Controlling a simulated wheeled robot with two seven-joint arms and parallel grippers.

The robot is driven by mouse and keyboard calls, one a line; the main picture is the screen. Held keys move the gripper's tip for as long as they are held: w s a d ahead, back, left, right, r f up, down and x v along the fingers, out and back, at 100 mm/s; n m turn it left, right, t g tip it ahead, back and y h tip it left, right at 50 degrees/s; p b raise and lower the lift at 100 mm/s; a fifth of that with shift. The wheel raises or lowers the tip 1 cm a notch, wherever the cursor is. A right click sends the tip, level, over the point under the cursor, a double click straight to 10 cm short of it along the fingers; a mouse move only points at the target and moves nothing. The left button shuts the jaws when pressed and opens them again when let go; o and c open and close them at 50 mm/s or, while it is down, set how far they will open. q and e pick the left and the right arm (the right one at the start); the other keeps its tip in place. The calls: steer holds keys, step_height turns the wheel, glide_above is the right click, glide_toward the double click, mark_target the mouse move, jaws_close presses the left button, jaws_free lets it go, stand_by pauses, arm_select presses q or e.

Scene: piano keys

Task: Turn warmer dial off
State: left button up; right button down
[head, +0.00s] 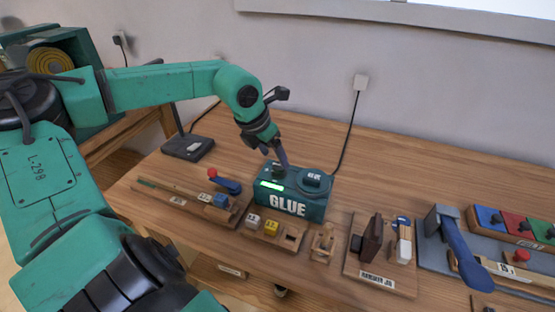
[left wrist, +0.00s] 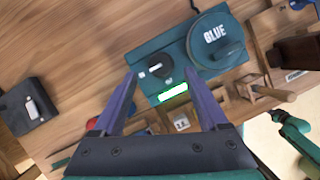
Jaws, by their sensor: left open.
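The teal glue warmer (head: 291,201) stands on the bench with GLUE on its front and a green lit strip (head: 271,185) at its left. Its black dial, with a white mark, shows in the left wrist view (left wrist: 155,68), beside the round pot lid (left wrist: 215,40). In the head view my left gripper (head: 281,160) points down over the dial's side of the warmer and partly hides the dial. In the left wrist view the open purple fingers (left wrist: 160,76) lie either side of the dial; I cannot tell whether they touch it.
A wooden block holder (head: 269,232) stands in front of the warmer. A tray with a blue-handled tool (head: 225,182) is to its left, a dark lamp base (head: 188,147) behind that.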

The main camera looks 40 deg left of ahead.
mark_target(279, 166)
arm_select(q)
steer(key=shift+w+d+f+p, duration=0.2)
steer(key=shift+w+f, duration=0.05)
steer(key=shift+f, duration=0.25)
steer(key=shift+w+d+f+p, duration=0.15)
steer(key=shift+w+f+p, duration=0.05)
steer(key=shift+f, duration=0.3)
steer(key=shift+w+a+f, duration=0.15)
steer(key=shift+f, duration=0.3)
steer(key=shift+w+a+f, duration=0.1)
steer(key=shift+w+f, duration=0.05)
steer(key=shift+f, duration=0.25)
steer(key=shift+p, duration=0.3)
jaws_close()
